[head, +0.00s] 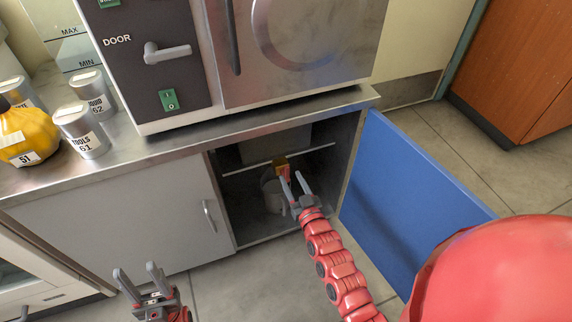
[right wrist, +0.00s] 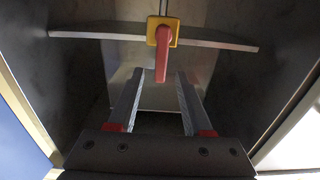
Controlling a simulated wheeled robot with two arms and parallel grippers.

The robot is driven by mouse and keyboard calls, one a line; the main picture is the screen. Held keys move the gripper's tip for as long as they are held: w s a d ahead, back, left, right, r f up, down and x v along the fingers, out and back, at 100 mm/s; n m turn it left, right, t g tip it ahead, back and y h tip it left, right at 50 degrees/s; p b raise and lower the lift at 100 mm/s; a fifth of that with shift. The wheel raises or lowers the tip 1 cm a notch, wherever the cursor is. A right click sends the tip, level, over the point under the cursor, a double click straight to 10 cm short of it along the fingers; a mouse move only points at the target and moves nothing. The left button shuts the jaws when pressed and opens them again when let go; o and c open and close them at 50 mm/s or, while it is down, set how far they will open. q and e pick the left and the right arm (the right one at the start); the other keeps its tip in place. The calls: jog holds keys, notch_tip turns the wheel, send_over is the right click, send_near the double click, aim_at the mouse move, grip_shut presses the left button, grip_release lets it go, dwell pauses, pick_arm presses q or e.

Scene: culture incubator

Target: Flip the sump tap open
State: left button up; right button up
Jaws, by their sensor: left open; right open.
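The sump tap (right wrist: 162,34) has a yellow square plate and a red lever (right wrist: 162,62) that hangs straight down. In the head view the tap (head: 281,161) is small and partly hidden by my right gripper (head: 295,183). My right gripper reaches into the cupboard, open. In the right wrist view its fingers (right wrist: 160,76) stand on either side of the lever's lower end, apparently with gaps. My left gripper (head: 140,278) is open and empty, low in front of the closed grey cupboard door.
The blue door (head: 405,195) stands open to the right of the cupboard opening. The incubator (head: 290,50) and several canisters (head: 80,128) stand on the worktop above.

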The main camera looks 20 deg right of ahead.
jog(key=s+p, duration=0.2)
jog(key=s, duration=0.8)
jog(key=shift+d, duration=0.15)
